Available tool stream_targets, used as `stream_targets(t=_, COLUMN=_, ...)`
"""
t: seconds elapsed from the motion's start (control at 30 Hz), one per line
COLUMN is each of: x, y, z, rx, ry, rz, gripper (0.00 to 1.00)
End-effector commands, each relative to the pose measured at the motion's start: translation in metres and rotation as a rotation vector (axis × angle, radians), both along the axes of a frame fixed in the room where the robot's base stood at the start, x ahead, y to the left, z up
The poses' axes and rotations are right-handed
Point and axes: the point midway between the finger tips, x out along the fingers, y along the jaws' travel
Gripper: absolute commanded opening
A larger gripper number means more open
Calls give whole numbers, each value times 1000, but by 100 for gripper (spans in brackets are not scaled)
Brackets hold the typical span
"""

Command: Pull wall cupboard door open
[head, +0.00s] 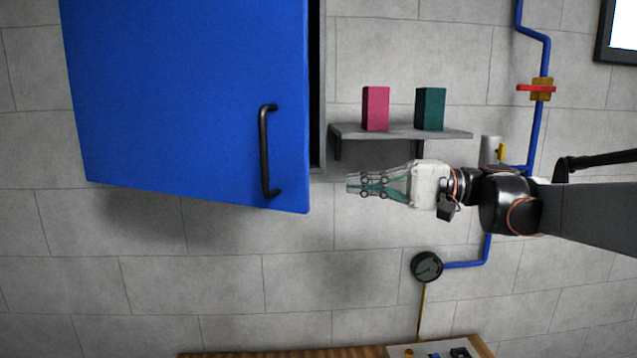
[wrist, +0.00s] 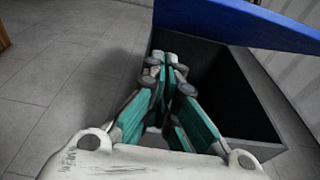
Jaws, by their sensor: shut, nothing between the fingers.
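The blue cupboard door (head: 190,90) fills the upper left of the head view. It stands partly open, its right edge swung out from the wall, with a dark gap beside the cupboard's side wall (head: 321,90). A black bar handle (head: 268,150) is upright near the door's right edge. My gripper (head: 350,184) is shut and empty, pointing left, right of the handle and apart from it in the picture. In the wrist view the shut fingers (wrist: 166,66) appear in front of the dark cupboard interior (wrist: 245,105), with the blue door (wrist: 240,22) above. The handle is not visible there.
A grey shelf (head: 400,132) with a pink box (head: 376,108) and a green box (head: 430,109) is just above my gripper. Blue pipes (head: 536,135) and a round gauge (head: 427,267) are on the wall at right. The wall below the door is clear.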

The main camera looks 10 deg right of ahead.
Motion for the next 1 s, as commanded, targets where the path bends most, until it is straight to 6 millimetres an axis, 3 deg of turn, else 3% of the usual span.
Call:
stream_targets(t=0.27, x=5, y=24, z=2, rx=0, ry=0, rz=-3, gripper=0)
stream_targets(t=0.67, x=22, y=99, z=3, rx=0, ry=0, rz=-1, gripper=0)
stream_targets(t=1.0, x=-11, y=115, z=2, rx=0, ry=0, rz=-4, gripper=0)
